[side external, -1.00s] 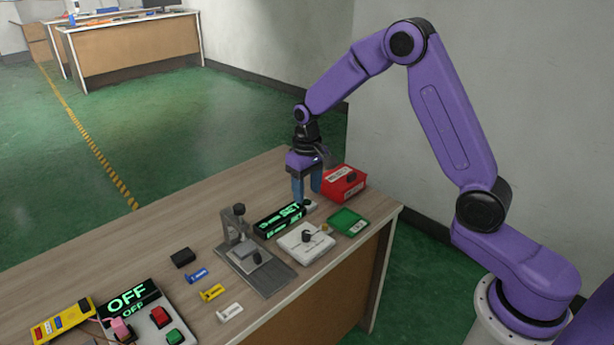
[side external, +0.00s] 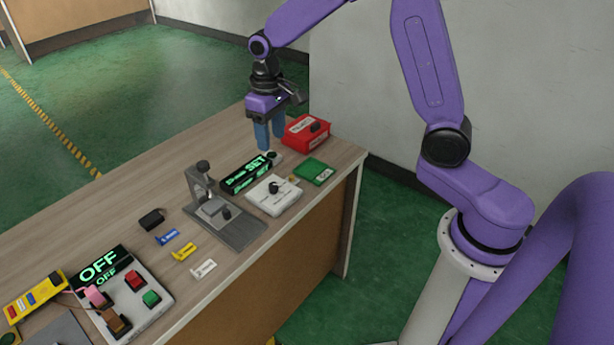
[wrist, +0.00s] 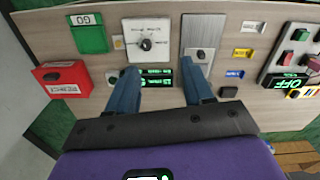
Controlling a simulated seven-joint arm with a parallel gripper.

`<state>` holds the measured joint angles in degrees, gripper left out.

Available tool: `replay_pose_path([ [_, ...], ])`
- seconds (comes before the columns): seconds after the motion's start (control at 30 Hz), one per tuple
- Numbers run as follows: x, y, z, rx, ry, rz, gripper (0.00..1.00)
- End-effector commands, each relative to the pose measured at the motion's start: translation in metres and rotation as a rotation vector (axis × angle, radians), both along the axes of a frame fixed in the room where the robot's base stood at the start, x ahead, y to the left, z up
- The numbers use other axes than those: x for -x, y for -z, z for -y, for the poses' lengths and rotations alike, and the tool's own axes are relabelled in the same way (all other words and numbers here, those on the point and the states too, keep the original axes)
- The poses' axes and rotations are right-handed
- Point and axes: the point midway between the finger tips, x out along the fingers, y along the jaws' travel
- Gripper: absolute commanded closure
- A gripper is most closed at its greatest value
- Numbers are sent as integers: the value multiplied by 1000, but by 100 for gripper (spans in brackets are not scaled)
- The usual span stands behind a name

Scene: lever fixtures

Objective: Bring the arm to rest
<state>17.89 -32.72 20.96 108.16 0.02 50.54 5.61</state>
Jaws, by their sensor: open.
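My gripper (side external: 270,147) has two blue fingers pointing down over the far right part of the bench, beside the red box and above the black display. The fingers are apart and nothing is between them. In the wrist view the open gripper (wrist: 160,68) spans the lit display (wrist: 157,80), partly hiding it. The arm is bent, with its elbow above the top edge of the side view.
Near the gripper stand a red box (side external: 306,132), a white dial box (side external: 272,195), a green tray (side external: 314,170) and a grey lever fixture (side external: 226,212). Small labelled clips and an "OFF" panel (side external: 105,265) lie further left. The bench's back left is clear.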

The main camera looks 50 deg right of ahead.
Motion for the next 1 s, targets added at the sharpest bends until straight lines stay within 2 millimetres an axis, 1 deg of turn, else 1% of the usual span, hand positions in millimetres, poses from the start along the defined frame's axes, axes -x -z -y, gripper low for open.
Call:
replay_pose_path([
  [0.03, 14, -6, -8, -1, -49, 3, 49],
  [0.17, 48, -16, -24, -2, -161, 6, 49],
  [0.2, 60, -19, -28, -2, -196, 6, 49],
  [0.33, 97, -27, -37, -4, -307, 10, 49],
  [0.47, 136, -33, -41, -6, -420, 13, 49],
  [0.6, 178, -37, -41, -8, -540, 15, 49],
  [0.67, 196, -39, -38, -9, -592, 16, 49],
  [0.8, 237, -40, -30, -11, -714, 18, 49],
  [0.9, 263, -39, -22, -14, -794, 20, 49],
  [1.0, 284, -38, -14, -15, -859, 21, 49],
])
